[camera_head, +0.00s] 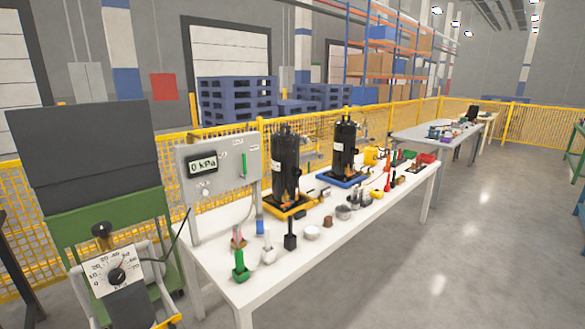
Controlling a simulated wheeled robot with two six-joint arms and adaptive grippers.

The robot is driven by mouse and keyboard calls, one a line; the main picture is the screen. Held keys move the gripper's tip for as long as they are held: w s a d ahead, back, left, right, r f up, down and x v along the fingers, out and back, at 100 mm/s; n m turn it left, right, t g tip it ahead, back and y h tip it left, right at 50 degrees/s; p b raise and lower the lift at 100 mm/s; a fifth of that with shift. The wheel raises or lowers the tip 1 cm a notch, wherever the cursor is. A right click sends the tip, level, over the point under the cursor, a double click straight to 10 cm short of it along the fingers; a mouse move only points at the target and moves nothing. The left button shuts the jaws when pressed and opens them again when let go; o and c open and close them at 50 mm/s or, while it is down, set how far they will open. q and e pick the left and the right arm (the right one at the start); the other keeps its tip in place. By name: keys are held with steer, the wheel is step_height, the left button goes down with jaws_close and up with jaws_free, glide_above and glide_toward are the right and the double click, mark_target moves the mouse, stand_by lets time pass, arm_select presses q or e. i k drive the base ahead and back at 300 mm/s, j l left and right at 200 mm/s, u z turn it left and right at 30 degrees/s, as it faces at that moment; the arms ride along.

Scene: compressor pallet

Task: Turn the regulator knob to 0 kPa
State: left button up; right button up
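A grey control panel (222,160) stands at the near left end of the white table. Its digital display (202,164) reads "0 kPa". A small round pale fitting (205,192) sits below the display and may be the regulator knob; its setting is too small to read. A green lever or strip (244,164) is on the panel's right side. Neither of my grippers can be made out in this view, and nothing is seen touching the panel.
The white table (300,262) holds two black compressors (285,165) (345,148) on trays and several small tools and parts. A white dial with a black pointer (117,275) stands at lower left, by a green cart (110,215). Yellow fencing runs behind; the right floor is clear.

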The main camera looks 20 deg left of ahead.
mark_target(117, 276)
steer(key=u, duration=1.9)
